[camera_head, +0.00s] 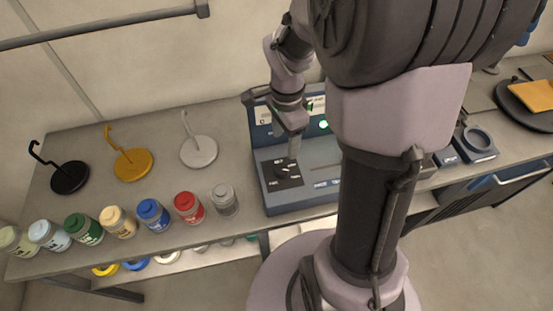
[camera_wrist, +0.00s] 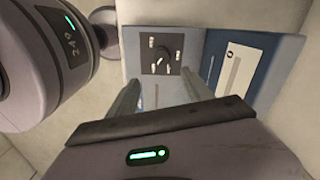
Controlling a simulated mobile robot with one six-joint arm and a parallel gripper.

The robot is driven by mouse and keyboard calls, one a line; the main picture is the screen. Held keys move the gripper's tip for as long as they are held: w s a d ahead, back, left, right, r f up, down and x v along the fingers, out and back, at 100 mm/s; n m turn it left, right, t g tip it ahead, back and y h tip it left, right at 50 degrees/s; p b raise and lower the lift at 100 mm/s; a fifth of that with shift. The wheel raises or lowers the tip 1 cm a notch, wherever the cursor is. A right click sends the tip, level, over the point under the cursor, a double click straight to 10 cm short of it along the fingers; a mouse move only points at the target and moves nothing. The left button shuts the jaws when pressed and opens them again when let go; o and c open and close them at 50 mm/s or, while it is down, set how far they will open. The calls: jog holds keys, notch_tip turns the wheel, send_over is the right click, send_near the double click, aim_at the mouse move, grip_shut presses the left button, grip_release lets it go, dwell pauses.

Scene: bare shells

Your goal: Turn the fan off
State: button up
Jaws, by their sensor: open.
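A blue-grey console (camera_head: 325,158) stands on the bench. On its left part is a black plate with a dark rotary knob (camera_head: 283,171), its pointer mark white and small labels around it. In the wrist view the plate and knob (camera_wrist: 161,61) lie ahead, between and beyond my fingertips. My gripper (camera_head: 293,155) points down just above the knob; in the wrist view its two fingers (camera_wrist: 160,80) are apart with nothing between them. Whether they touch the knob I cannot tell. A green light (camera_head: 323,124) glows on the console's back panel. I cannot make out a fan; my arm hides part of the console.
A dark device (camera_head: 474,142) stands to the right.

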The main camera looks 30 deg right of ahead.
aim_at(282, 169)
jog(key=f+b, duration=0.1)
jog(key=f, duration=0.5)
jog(key=f+b, duration=0.2)
jog(key=f, duration=0.5)
jog(key=shift+w+a+f, duration=0.15)
jog(key=shift+w+f, duration=0.05)
jog(key=shift+f, duration=0.1)
jog(key=shift+c, duration=0.5)
grip_shut()
